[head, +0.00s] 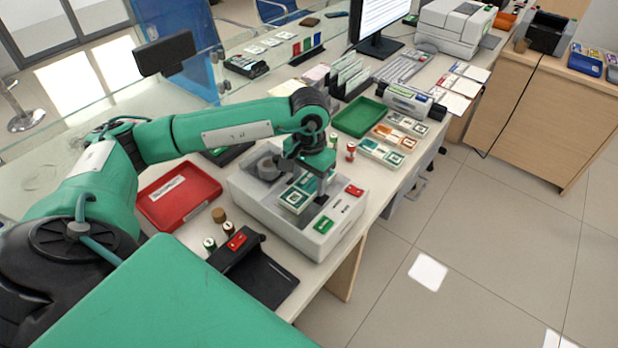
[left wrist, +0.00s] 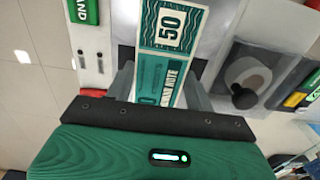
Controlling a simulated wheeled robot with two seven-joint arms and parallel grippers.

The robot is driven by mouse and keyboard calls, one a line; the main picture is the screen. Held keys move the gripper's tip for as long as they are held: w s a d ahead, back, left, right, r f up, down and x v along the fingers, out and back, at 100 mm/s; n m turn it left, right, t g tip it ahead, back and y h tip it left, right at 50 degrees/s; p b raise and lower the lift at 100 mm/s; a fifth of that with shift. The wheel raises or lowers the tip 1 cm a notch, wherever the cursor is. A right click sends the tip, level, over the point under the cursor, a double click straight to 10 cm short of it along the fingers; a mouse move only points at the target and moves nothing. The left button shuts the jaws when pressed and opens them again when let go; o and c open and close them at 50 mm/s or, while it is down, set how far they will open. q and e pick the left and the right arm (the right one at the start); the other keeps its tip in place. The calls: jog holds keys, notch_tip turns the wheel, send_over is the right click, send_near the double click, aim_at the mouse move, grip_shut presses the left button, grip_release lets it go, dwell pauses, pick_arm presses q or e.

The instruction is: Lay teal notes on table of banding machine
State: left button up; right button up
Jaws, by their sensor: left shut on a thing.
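The teal notes (head: 294,199), with a large 50 on the end, also show in the left wrist view (left wrist: 172,28). My left gripper (head: 318,188) is shut on them from above, with its fingers on either side of the bundle in the wrist view. It holds them over the metal table of the banding machine (head: 342,240), a light grey box with a green label and a red label on top. The notes look flat and at or just above the table; I cannot tell if they touch it. My right gripper is out of view.
A red tray (head: 178,196) lies left of the machine. Small stamps (head: 218,215) and a black holder (head: 262,272) stand in front of it. Behind are small bottles (head: 350,152), a green tray (head: 360,117) and other banded notes (head: 380,152). The counter edge is close on the right.

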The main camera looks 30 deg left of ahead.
pick_arm(q)
jog(key=shift+f, duration=0.2)
jog(key=o, duration=0.9)
jog(key=shift+r, duration=0.1)
jog(key=shift+o, duration=1)
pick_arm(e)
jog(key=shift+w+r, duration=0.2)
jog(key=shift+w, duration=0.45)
